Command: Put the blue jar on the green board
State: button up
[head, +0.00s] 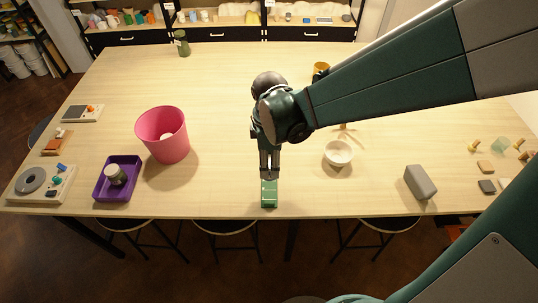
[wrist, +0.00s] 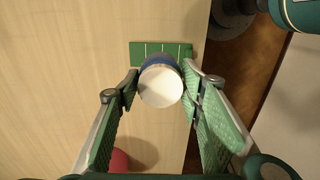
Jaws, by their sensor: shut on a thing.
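The blue jar (wrist: 161,88) has a white lid and a blue side, seen almost from above in the wrist view. My gripper (wrist: 159,82) is shut on it, with one green-padded finger on each side. The green board (wrist: 145,48) has pale lines across it and lies just beyond the jar, which overlaps its near edge in the picture. In the head view my gripper (head: 269,170) points down at the far end of the green board (head: 269,199), near the table's front edge. There the jar is mostly hidden by the fingers. I cannot tell whether it touches the board.
A pink bin (head: 152,126) and a purple tray (head: 105,191) holding a grey-and-white pot (head: 115,176) stand to the left. A white bowl (head: 338,156) and a grey block (head: 420,182) are to the right. The table (head: 220,90) is mostly clear behind.

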jog(key=shift+f, duration=0.15)
send_over(269, 189)
jog(key=shift+w+f, duration=0.15)
jog(key=shift+f, duration=2.65)
jog(key=shift+f, duration=0.1)
jog(key=shift+f, duration=1.95)
jog(key=shift+f, duration=0.2)
jog(key=o, duration=1)
jog(key=shift+r, duration=0.2)
jog(key=shift+r, duration=6)
